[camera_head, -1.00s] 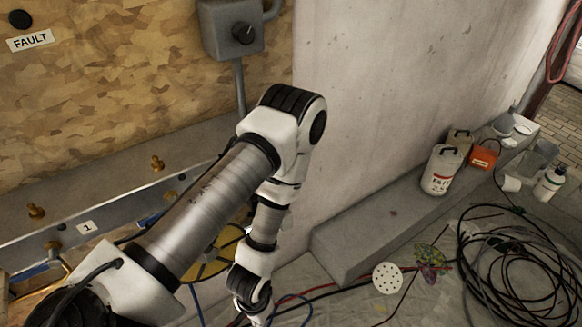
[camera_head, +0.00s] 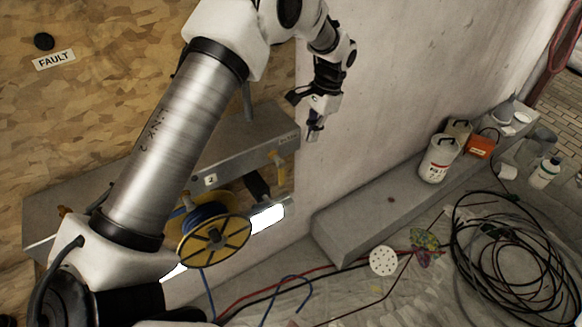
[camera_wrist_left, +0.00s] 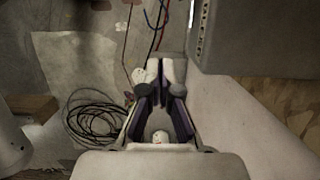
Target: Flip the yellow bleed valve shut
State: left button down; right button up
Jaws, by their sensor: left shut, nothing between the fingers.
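A small yellow fitting (camera_head: 278,162), which may be the yellow bleed valve, shows on the front of a grey bar (camera_head: 232,150) near its right end. I cannot make out which way its lever points. A "2" label (camera_head: 210,180) is on the same bar. My left gripper (camera_head: 313,135) hangs just right of the bar's end, before the pale wall, apart from the yellow fitting. It is shut and empty. In the left wrist view its fingers (camera_wrist_left: 160,115) point over the floor. A grey block, probably the bar (camera_wrist_left: 255,40), fills the upper right there. My right gripper is not in view.
My left arm crosses the bar's middle and hides part of it. A yellow reel (camera_head: 213,243) with blue hose sits below the bar. A concrete ledge (camera_head: 375,210) runs along the wall with white containers (camera_head: 440,160). Black cable coils (camera_head: 510,250) lie on the sheeted floor.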

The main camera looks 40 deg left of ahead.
pick_arm(q)
jog(key=s+a+f+p, duration=0.2)
jog(key=s+f+p, duration=0.2)
jog(key=f, duration=0.5)
jog(key=shift+s+a+f+p, duration=0.2)
jog(key=shift+s+f+p, duration=0.15)
jog(key=shift+s, duration=0.7)
jog(key=shift+s+r, duration=0.1)
